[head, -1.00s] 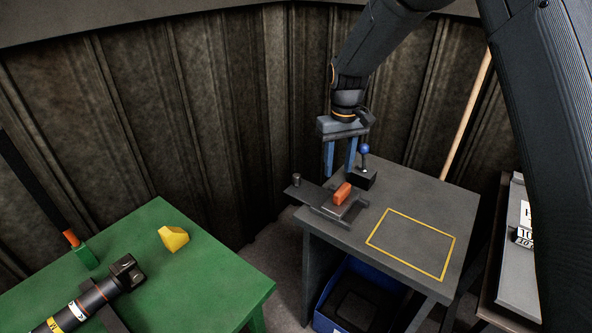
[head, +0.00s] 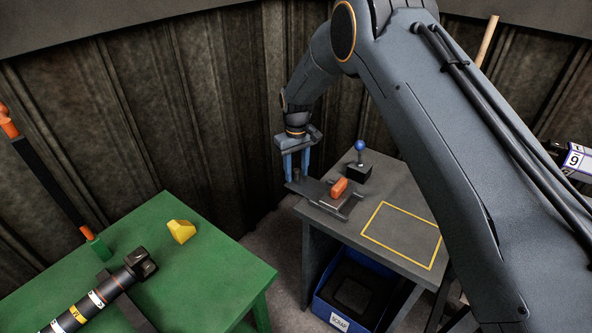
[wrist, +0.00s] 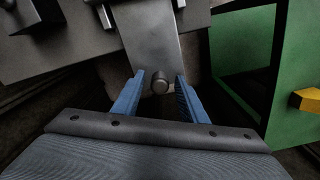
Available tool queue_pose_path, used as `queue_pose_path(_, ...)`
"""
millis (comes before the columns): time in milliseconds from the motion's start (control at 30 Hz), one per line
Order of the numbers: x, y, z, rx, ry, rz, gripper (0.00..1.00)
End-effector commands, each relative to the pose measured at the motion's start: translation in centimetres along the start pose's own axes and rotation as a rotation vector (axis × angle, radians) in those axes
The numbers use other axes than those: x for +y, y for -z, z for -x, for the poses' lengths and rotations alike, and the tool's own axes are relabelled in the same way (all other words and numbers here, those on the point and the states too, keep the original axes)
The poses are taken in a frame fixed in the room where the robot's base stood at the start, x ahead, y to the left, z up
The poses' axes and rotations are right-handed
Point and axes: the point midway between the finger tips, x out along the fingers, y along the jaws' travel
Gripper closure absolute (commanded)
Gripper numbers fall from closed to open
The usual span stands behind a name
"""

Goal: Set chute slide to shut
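The chute slide (head: 312,189) is a flat dark grey plate at the left edge of the grey table, running under an orange block (head: 339,187) on a small grey housing. Its outer end sticks out past the table edge. In the wrist view the slide plate (wrist: 152,38) ends in a short round peg (wrist: 160,87). My gripper (head: 297,178) points down over that outer end. In the wrist view my gripper (wrist: 160,77) is open, one blue finger on each side of the peg, with gaps visible. In the head view the fingers hide the peg.
A blue-knobbed lever (head: 360,147) on a black base stands behind the slide. A yellow outline (head: 402,236) marks bare table at the right. A blue scrap bin (head: 340,320) sits below. The green table (head: 215,262) at left holds a yellow wedge (head: 181,231) and a dark shaft.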

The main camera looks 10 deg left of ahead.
Motion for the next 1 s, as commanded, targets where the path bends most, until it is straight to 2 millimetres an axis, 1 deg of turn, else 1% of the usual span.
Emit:
queue_pose_path(133, 0.0, 0.0, -0.7, 0.0, 0.0, 0.0, 0.61)
queue_pose_path(367, 0.0, 0.0, -0.8, 0.0, 0.0, -0.001, 0.61)
queue_pose_path(400, 0.0, 0.0, -0.8, 0.0, 0.0, -0.001, 0.64)
queue_pose_path(467, 0.0, 0.0, -0.8, 0.0, 0.0, -0.001, 0.75)
queue_pose_path(600, 0.0, 0.0, -0.7, 0.0, 0.0, -0.001, 0.98)
queue_pose_path(633, 0.0, 0.0, -0.7, 0.0, 0.0, -0.001, 1.0)
queue_pose_path(833, 0.3, -0.3, -0.7, -0.001, 0.0, -0.001, 1.0)
queue_pose_path(933, 1.6, -1.4, -0.8, -0.002, 0.001, -0.005, 1.0)
queue_pose_path(1000, 2.9, -2.6, -0.7, -0.003, 0.001, -0.011, 1.0)
